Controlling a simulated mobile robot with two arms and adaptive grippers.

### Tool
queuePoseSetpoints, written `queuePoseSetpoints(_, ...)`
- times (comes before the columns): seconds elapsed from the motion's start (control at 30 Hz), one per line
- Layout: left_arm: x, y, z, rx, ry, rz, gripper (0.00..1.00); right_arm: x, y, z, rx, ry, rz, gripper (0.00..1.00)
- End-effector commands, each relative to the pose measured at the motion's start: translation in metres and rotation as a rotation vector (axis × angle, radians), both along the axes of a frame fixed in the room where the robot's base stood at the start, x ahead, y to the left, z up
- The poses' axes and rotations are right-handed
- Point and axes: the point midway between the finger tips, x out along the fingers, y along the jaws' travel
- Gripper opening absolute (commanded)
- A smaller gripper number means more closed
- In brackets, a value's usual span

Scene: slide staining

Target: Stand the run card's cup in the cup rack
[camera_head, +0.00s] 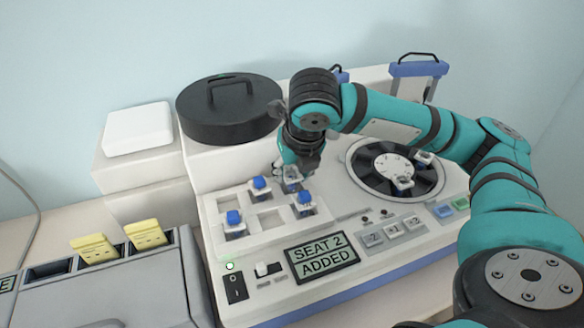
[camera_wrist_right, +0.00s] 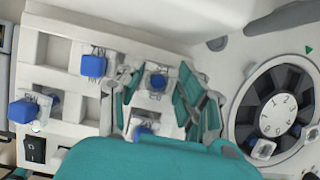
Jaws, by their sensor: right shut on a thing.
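My right gripper (camera_head: 290,172) points down over the far right part of the white cup rack (camera_head: 272,235). It is shut on a small clear cup (camera_head: 292,182) with a blue part. In the right wrist view, that cup (camera_wrist_right: 157,82) sits between the teal fingers (camera_wrist_right: 158,95), at or just above a rack place; I cannot tell if it touches the bottom. My left gripper is out of view.
Right of the rack is a dark numbered rotor (camera_head: 376,178) holding clear cups (camera_head: 403,186). A display (camera_head: 322,257) reads "SEAT 2 ADDED", with buttons beside it. A black lid (camera_head: 229,120) lies behind. A grey box with yellow cards (camera_head: 146,235) stands left.

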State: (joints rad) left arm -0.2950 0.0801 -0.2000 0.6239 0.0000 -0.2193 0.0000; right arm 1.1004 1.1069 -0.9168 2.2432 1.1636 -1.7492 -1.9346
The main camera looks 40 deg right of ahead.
Motion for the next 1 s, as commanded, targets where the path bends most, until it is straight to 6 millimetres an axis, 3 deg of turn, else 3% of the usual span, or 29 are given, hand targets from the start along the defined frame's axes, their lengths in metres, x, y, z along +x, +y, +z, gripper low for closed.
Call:
queuePoseSetpoints(0.2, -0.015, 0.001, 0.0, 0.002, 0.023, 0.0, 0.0, -0.001, 0.0, -0.007, -0.001, 0.003, 0.001, 0.13)
queuePoseSetpoints(0.23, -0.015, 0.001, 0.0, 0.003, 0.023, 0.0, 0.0, -0.001, 0.0, -0.008, -0.001, 0.003, 0.001, 0.36)
queuePoseSetpoints(0.4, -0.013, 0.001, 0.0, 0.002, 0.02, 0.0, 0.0, 0.0, 0.0, -0.007, 0.0, 0.002, 0.0, 0.58)
queuePoseSetpoints(0.77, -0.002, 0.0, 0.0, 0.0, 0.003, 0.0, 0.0, 0.0, 0.0, -0.001, 0.001, -0.002, -0.001, 0.58)
queuePoseSetpoints(1.0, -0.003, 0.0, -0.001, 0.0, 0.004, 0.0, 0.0, -0.014, 0.004, 0.04, 0.001, -0.006, 0.001, 0.58)
